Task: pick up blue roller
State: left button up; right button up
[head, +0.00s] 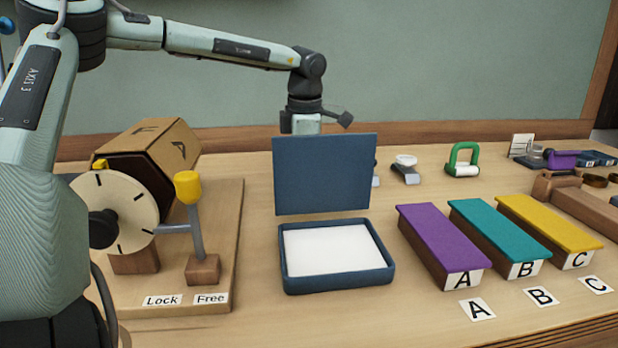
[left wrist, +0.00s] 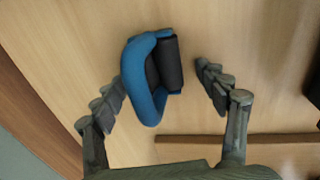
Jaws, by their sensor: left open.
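The blue roller, with a blue loop handle (left wrist: 138,88) and a dark cylinder (left wrist: 167,65), lies on the wooden table in the left wrist view. My left gripper (left wrist: 160,76) is open, with one finger on each side of the roller. The left fingertip is close to the blue handle; I cannot tell if it touches. A gap shows on the right side. In the head view my left gripper (head: 318,122) is behind the upright dark blue lid, which hides its fingertips and the blue roller. My right gripper is not in view.
The open box (head: 290,283) and its raised lid (head: 325,174) stand mid-table. A grey-white roller (head: 405,170) and a green roller (head: 463,161) sit right of the lid. Lettered purple (head: 440,238), teal (head: 495,230) and yellow (head: 548,222) blocks stand right. A crank device (head: 115,212) stands left.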

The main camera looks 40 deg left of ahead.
pick_arm(q)
jog(key=c, duration=1.4)
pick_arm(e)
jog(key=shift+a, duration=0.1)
pick_arm(q)
jog(key=shift+o, duration=0.2)
jog(key=shift+r, duration=0.1)
notch_tip(320, 180, up, 28)
jog(key=p, duration=0.1)
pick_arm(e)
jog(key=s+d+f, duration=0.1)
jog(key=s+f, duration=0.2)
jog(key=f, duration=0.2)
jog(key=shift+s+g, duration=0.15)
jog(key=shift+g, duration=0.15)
